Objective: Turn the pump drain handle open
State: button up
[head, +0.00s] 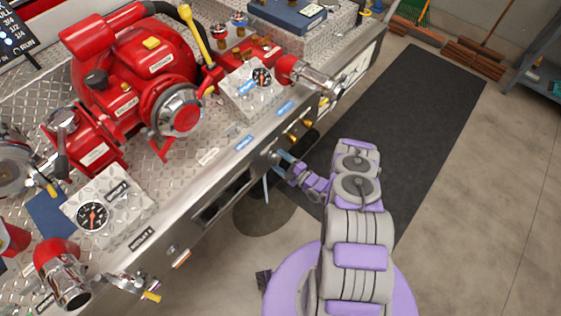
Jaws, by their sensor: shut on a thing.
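The red pump (130,80) sits on the diamond-plate bumper deck. On the bumper's front face, below the labels, is a small metal fitting that looks like the pump drain handle (273,157). My gripper (278,165) is at this fitting, reaching in from the right along the front face. Its pale blue fingers are shut on the handle. The handle is small in view and partly hidden by the fingers, so its turn angle cannot be told.
Brass-coloured knobs (298,131) stick out of the front face just right of my gripper. A metal outlet with a red collar (310,76) overhangs further right. A gauge panel (100,205) is at left. A dark mat (425,110) lies on open concrete floor at right.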

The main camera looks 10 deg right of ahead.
jog(key=n, duration=0.6)
jog(key=shift+s+f, duration=0.1)
jog(key=shift+f, duration=0.15)
jog(key=shift+a, duration=0.1)
dwell(0.4)
jog(key=o, duration=1)
jog(key=shift+o, duration=0.2)
jog(key=b+v, duration=0.2)
jog(key=v, duration=1.5)
jog(key=shift+s, duration=0.15)
